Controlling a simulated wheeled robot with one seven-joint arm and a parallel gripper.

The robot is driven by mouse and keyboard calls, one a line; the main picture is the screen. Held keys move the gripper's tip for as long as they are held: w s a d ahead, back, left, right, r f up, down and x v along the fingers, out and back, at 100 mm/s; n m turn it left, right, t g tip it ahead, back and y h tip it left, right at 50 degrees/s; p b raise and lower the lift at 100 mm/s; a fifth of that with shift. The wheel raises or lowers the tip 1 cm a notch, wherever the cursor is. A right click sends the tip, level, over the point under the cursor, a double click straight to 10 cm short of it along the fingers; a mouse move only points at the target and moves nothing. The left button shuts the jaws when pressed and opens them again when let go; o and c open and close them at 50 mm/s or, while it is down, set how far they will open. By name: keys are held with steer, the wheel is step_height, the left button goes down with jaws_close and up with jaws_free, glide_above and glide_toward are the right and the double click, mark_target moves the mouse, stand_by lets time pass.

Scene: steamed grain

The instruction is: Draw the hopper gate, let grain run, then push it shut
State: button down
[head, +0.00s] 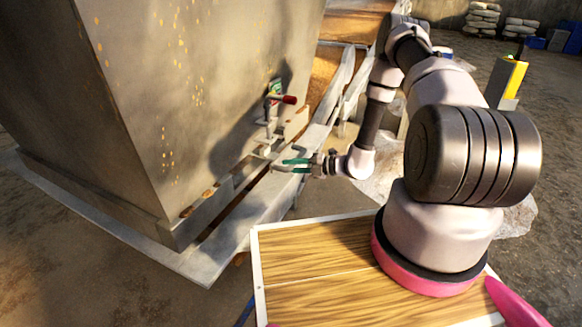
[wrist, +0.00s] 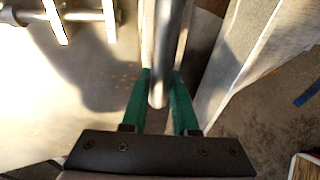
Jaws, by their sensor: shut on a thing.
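The hopper (head: 130,100) is a large, worn grey metal box with rust specks, filling the left of the head view. My gripper (head: 296,165) has green fingers and reaches in at the low ledge on the hopper's right side. In the wrist view my gripper (wrist: 161,78) is shut on a round metal bar (wrist: 162,45), which runs between the two green fingers. The bar looks like the gate's handle; the gate plate itself cannot be made out. A red-knobbed lever (head: 288,99) stands on the hopper above my gripper. No running grain is visible.
A slanted grey metal rail (head: 250,212) runs along the hopper's foot. Brown material (head: 323,75) lies behind it. A yellow-topped post (head: 513,76) and stacked sacks (head: 482,18) stand at the back right. Open dirt floor lies at the right.

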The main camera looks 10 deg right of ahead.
steer(key=shift+d, duration=0.2)
steer(key=s+d, duration=0.5)
steer(key=d, duration=0.1)
steer(key=shift+d, duration=0.3)
stand_by(1.5)
steer(key=shift+w+a, duration=0.1)
stand_by(5.3)
